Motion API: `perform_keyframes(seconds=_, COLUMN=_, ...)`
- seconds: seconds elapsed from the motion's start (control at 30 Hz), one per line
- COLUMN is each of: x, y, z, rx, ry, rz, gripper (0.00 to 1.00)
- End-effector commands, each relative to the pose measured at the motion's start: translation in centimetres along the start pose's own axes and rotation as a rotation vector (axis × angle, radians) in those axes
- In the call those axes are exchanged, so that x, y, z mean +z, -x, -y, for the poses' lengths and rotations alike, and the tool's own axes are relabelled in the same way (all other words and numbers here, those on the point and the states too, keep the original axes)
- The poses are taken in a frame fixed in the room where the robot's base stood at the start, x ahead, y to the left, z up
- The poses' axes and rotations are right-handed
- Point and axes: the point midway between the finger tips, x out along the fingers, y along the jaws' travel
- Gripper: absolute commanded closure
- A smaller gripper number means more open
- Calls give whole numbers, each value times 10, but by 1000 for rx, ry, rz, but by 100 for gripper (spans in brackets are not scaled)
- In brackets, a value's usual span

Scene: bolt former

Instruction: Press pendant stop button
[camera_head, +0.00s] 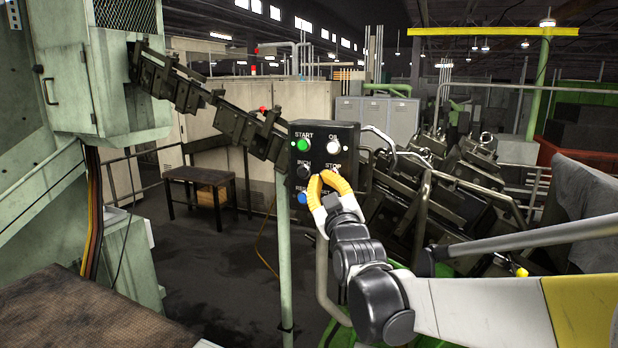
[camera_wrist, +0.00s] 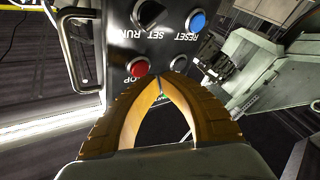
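The pendant (camera_head: 317,150) is a black box on a pale green post, with START, INCH, STOP and RESET labels. Its red stop button (camera_wrist: 139,66) shows in the wrist view, where the panel appears upside down. In the head view my fingers cover the stop button just under its label. My gripper (camera_head: 323,173) has yellow, ribbed fingers in front of the panel. In the wrist view its fingertips (camera_wrist: 161,78) meet with nothing between them, just right of the red button. I cannot tell whether they touch the panel.
The green start button (camera_head: 303,145), white button (camera_head: 334,146) and blue reset button (camera_head: 302,198) sit close by. A metal handle (camera_wrist: 80,52) flanks the pendant. Dark machine parts (camera_head: 445,195) crowd the right. A small table (camera_head: 200,178) stands behind at left.

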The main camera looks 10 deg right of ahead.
Motion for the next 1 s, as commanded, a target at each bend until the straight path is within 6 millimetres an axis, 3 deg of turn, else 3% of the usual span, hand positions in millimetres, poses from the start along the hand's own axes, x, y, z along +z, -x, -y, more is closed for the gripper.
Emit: perform_keyframes(seconds=1.0, x=4, y=-7, z=-4, rx=0, ry=1, rz=0, gripper=100)
